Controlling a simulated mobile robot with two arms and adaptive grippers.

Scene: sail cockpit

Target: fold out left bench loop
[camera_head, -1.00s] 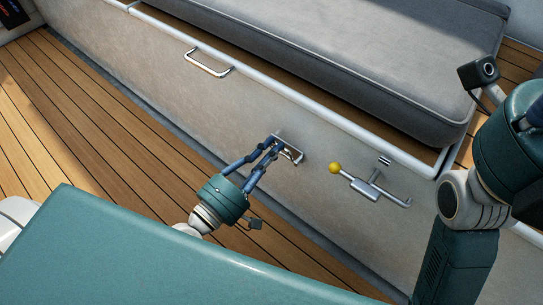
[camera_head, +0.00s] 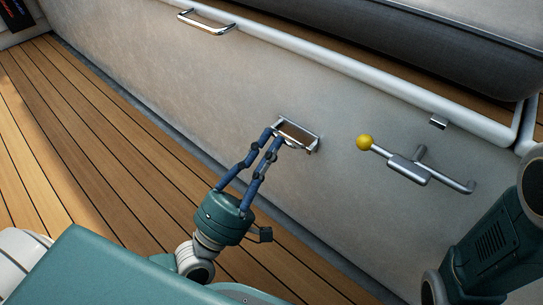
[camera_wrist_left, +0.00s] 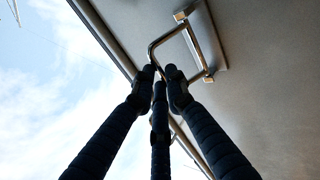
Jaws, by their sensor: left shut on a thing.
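The bench loop (camera_head: 316,136), a squared metal loop on a small plate, is on the pale bench front. It stands out from the panel, as the left wrist view also shows (camera_wrist_left: 188,27). My left gripper (camera_head: 277,138) reaches up from the lower left, its dark blue fingers shut on the loop's outer bar. The exact contact is partly hidden by the fingers. My right gripper is out of view; only part of that arm shows at the right.
A metal latch lever (camera_head: 408,170) with a yellow knob (camera_head: 364,142) sits right of the loop. A fixed grab handle (camera_head: 206,22) is at the upper left. A white rail (camera_head: 340,62) runs along the bench's top edge. The wooden deck (camera_head: 110,150) is clear at left.

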